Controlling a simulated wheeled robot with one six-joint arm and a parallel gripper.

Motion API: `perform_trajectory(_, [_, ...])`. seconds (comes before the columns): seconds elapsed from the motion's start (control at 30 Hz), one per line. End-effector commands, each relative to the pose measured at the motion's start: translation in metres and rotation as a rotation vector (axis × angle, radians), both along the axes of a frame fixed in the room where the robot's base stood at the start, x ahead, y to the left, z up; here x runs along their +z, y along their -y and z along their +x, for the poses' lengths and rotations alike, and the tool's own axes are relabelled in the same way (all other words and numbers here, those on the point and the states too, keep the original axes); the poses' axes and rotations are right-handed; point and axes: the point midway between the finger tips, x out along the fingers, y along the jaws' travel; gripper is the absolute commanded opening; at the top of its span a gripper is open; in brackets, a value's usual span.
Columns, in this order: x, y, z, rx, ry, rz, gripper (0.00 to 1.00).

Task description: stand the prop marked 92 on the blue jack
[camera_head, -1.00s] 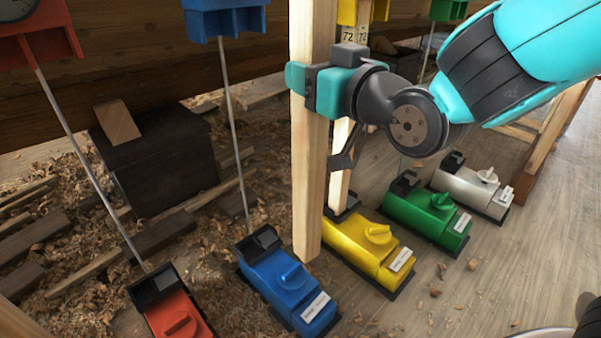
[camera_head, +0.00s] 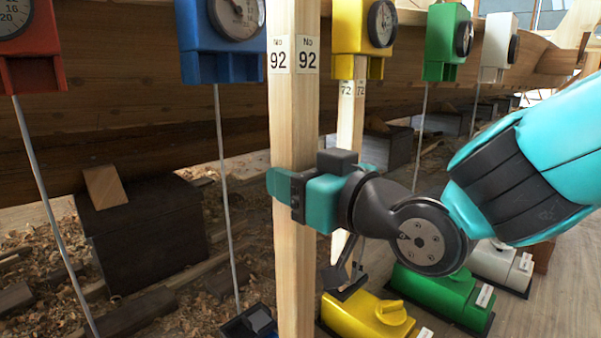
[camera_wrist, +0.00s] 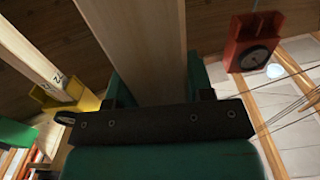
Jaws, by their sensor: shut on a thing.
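The prop marked 92 (camera_head: 294,120) is a long pale square timber, with number labels near the top of the head view. My gripper (camera_head: 292,190) is shut on it and holds it roughly upright; the prop (camera_wrist: 142,45) also fills the middle of the wrist view between my teal fingers (camera_wrist: 155,90). The prop's foot is below the frame.
A yellow jack (camera_head: 365,315) stands close right of the prop, with a prop marked 72 (camera_head: 349,125) behind. Green (camera_head: 440,295) and white (camera_head: 500,262) jacks stand farther right. Gauge boxes, including a red one (camera_head: 30,60), line the hull. A dark block (camera_head: 145,235) stands at left among shavings.

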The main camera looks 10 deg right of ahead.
Motion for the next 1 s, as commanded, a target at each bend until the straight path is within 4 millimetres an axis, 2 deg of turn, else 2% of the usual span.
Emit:
perform_trajectory(0.03, [0.005,-0.001,0.002,0.001,0.002,0.001,0.00])
perform_trajectory(0.77, [0.003,-0.010,0.018,-0.006,0.001,0.003,0.00])
perform_trajectory(1.0, [0.002,-0.019,0.026,0.007,-0.001,-0.002,0.00])
